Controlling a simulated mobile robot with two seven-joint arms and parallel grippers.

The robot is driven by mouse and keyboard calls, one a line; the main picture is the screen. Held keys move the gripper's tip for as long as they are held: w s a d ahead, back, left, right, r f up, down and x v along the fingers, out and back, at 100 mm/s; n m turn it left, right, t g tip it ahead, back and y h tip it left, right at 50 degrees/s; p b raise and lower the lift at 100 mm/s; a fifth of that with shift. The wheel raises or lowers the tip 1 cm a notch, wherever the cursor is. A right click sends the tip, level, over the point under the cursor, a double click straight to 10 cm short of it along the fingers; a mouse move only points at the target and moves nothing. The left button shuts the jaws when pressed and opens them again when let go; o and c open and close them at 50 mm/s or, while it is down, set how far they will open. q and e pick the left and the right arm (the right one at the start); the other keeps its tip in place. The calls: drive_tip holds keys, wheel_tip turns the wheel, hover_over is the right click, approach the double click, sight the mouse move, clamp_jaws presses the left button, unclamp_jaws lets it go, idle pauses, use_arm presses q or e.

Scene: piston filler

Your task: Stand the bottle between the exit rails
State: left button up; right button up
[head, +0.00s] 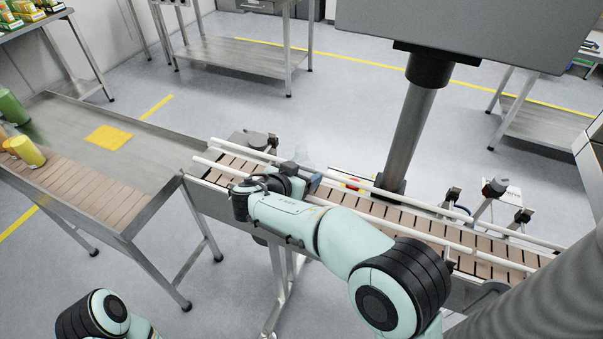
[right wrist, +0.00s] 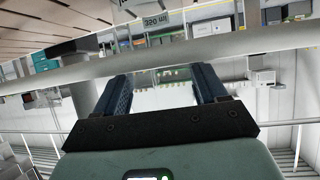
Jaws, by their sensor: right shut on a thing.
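A clear bottle shows faintly in the head view (head: 304,158), just beyond my right gripper (head: 302,181), partly hidden by my arm and hard to make out. In the right wrist view my right gripper (right wrist: 163,86) has its two dark fingers on either side of a pale, see-through body, the bottle (right wrist: 165,99). The far exit rail (head: 400,197) and near exit rail (head: 420,233) run along the brown-slatted conveyor (head: 425,221). My right gripper is over the rails; I cannot tell whether the bottle touches the belt. My left gripper is out of view.
A grey post (head: 408,135) carrying a large box stands just behind the conveyor. A metal table (head: 180,143) at left holds a yellow pad (head: 109,136) and yellow and green containers (head: 27,151). Small sensors on brackets (head: 492,190) line the far rail.

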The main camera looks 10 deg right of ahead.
drive_tip(key=shift+f+b, duration=0.15)
drive_tip(key=shift+b, duration=0.15)
drive_tip(key=o, duration=1.1)
drive_tip(key=shift+r+p, duration=0.35)
drive_tip(key=shift+p, duration=0.1)
drive_tip(key=v, duration=1.2)
drive_tip(key=shift+f+b, duration=0.15)
drive_tip(key=shift+b, duration=0.25)
